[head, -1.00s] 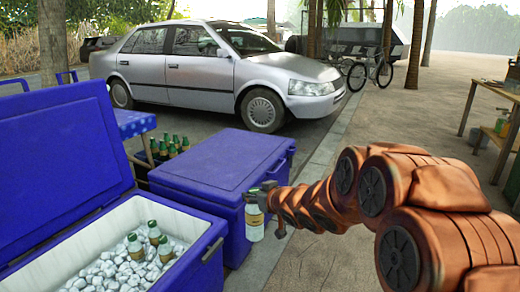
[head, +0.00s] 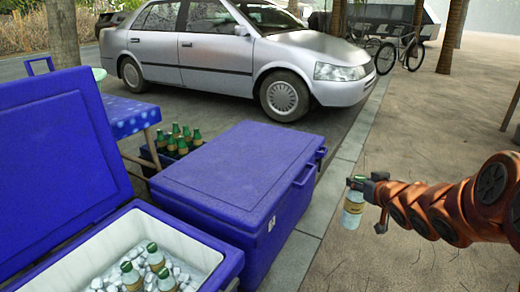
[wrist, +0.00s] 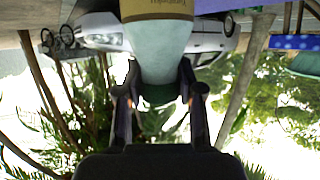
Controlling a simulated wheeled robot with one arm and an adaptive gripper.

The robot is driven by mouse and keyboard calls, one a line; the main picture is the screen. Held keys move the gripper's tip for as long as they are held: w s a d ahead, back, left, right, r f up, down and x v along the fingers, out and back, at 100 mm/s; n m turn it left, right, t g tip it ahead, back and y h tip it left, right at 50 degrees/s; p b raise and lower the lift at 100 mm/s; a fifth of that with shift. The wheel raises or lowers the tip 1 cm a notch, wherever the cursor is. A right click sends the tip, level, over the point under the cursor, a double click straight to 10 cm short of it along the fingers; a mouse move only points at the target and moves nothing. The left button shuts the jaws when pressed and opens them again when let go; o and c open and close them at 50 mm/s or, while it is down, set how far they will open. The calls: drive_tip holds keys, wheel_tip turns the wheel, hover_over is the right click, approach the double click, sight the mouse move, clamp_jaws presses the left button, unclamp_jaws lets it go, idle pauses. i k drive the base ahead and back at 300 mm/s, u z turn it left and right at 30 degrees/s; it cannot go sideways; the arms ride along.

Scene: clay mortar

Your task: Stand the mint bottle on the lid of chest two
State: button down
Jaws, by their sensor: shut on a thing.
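The mint bottle (head: 353,210) is pale and clear with a tan label, and hangs roughly upright from my gripper (head: 362,184). My gripper is shut on its upper part. In the wrist view the bottle (wrist: 165,45) sits between the two fingers (wrist: 160,95) and runs off the top edge. A closed blue chest (head: 235,175) with a flat, empty lid stands left of the bottle, with a gap between them in the head view. I see no number on it, so I cannot confirm that it is chest two.
An open blue chest (head: 60,165) at left holds ice and several green-capped bottles (head: 155,258). A crate of green bottles (head: 178,142) stands behind the closed chest, near a blue-topped table (head: 128,115). A silver car (head: 230,55) is parked behind. The pavement (head: 420,130) is clear.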

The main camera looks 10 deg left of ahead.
sight(249, 176)
drive_tip(key=u, duration=0.1)
drive_tip(key=i, duration=0.55)
drive_tip(key=u, duration=0.9)
drive_tip(key=i, duration=0.6)
drive_tip(key=u, duration=0.65)
